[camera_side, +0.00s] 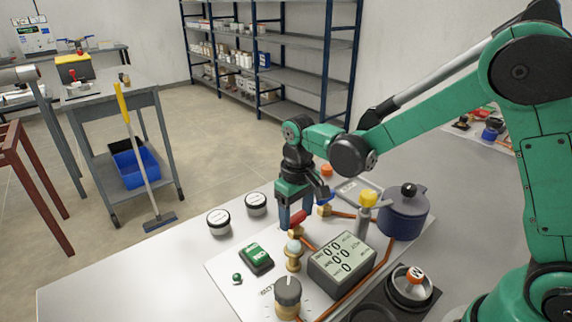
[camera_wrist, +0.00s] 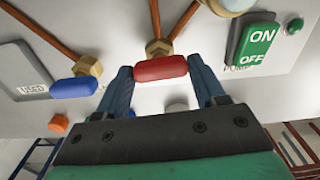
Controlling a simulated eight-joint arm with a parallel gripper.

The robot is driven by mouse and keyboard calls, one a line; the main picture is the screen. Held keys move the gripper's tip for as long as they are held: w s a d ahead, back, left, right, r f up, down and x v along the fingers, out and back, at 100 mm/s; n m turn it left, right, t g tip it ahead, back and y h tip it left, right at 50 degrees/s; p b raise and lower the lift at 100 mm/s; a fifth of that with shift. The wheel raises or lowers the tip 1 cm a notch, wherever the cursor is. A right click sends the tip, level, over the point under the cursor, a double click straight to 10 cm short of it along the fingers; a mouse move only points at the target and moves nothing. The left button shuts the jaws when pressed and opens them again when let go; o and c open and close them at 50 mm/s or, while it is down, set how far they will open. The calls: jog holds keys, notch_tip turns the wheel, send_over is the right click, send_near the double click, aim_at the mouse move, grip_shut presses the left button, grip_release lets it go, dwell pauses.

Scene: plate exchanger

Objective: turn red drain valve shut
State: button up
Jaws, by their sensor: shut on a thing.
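The red drain valve handle (camera_wrist: 160,69) sits on a brass fitting with copper pipes in the wrist view. It lies across between the two blue fingers of my gripper (camera_wrist: 163,80), which are shut on it. In the side view the red handle (camera_side: 298,217) shows just below my gripper (camera_side: 292,212), whose fingers point down at the board. The handle's exact angle against its pipe is hard to tell.
A blue valve handle (camera_wrist: 74,88) is close on the left in the wrist view. A green ON/OFF switch (camera_side: 256,258), a grey display box (camera_side: 342,258), a dark blue pot (camera_side: 403,212) and a yellow-topped part (camera_side: 368,198) crowd the board. The table's front left is clear.

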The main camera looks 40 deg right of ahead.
jog(key=shift+m, duration=0.5)
jog(key=o, duration=1.3)
jog(key=shift+r, duration=0.1)
jog(key=shift+r, duration=2.75)
jog(key=s+d+r+t, duration=0.1)
jog(key=s+r+t, duration=0.2)
jog(key=s+r, duration=0.1)
jog(key=t, duration=0.4)
send_near(297, 215)
jog(key=shift+s+d+r, duration=0.6)
jog(key=shift+s+d, duration=0.15)
jog(key=shift+s, duration=0.05)
jog(key=shift+s+d+r, duration=0.6)
jog(key=shift+s+d, duration=0.1)
jog(key=shift+s, duration=0.15)
